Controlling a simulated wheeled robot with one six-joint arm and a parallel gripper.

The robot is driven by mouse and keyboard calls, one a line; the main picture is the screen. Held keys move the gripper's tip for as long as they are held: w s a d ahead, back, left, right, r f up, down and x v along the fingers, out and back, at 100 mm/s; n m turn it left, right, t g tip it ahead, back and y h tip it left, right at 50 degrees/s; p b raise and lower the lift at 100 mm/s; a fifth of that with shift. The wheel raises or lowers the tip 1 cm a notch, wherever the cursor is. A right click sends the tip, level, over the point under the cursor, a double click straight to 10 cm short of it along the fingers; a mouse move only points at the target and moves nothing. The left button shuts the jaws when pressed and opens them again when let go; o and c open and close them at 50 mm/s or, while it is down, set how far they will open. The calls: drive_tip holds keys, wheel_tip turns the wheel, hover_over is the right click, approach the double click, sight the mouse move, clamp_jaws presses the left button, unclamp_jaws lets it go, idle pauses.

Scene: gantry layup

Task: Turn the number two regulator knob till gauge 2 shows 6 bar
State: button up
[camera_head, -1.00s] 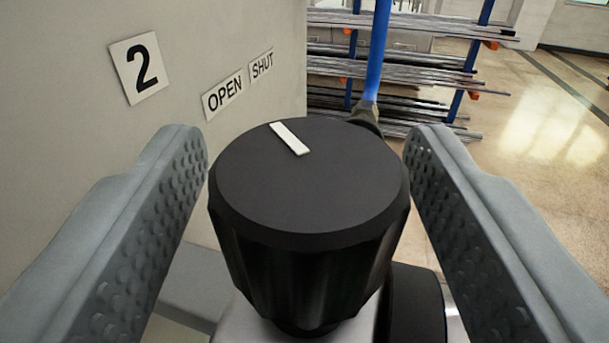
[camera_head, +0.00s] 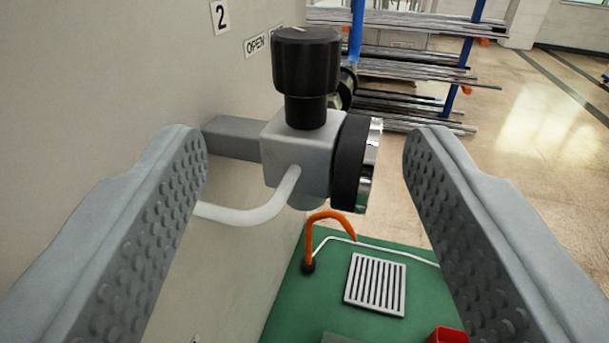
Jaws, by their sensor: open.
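The black regulator knob (camera_head: 307,66) stands upright on top of the grey regulator body (camera_head: 295,158), ahead of my gripper and high in the view. A sliver of its white mark shows on the top edge. The gauge (camera_head: 350,165) is a black round housing on the body's right side, seen edge-on, so its dial cannot be read. A plate with the number 2 (camera_head: 220,17) is on the wall behind. My gripper (camera_head: 305,160) is open and empty, its textured fingers apart at left and right. Neither finger touches the knob.
A grey bracket (camera_head: 233,138) holds the regulator to the pale wall (camera_head: 110,80). A white hose (camera_head: 245,214) curves from the body to the wall. Below are a green surface (camera_head: 300,325), a white grate (camera_head: 376,284), an orange hose (camera_head: 328,216) and a red box (camera_head: 447,335). Racked bars (camera_head: 420,75) stand behind.

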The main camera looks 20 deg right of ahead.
drive_tip(key=shift+v, duration=2.2)
drive_tip(key=s+d+f+n+g+y, duration=0.1)
drive_tip(key=s+d+f, duration=0.2)
drive_tip(key=d, duration=0.3)
drive_tip(key=s+d+f+n+g+y, duration=0.1)
drive_tip(key=s+d+f+n+y, duration=0.15)
drive_tip(key=d+f, duration=0.2)
drive_tip(key=s+d+f+y, duration=0.1)
drive_tip(key=s+d+f, duration=0.1)
drive_tip(key=s+d, duration=0.35)
drive_tip(key=s+d+f+t+y, duration=0.1)
drive_tip(key=s+d+f, duration=0.6)
drive_tip(key=s, duration=0.3)
drive_tip(key=s+d+f+t+y, duration=0.1)
drive_tip(key=s+d+f, duration=0.6)
drive_tip(key=s, duration=0.3)
drive_tip(key=shift+s+d+f+n+t, duration=0.3)
drive_tip(key=shift+s+f+n, duration=0.1)
drive_tip(key=shift+f, duration=0.45)
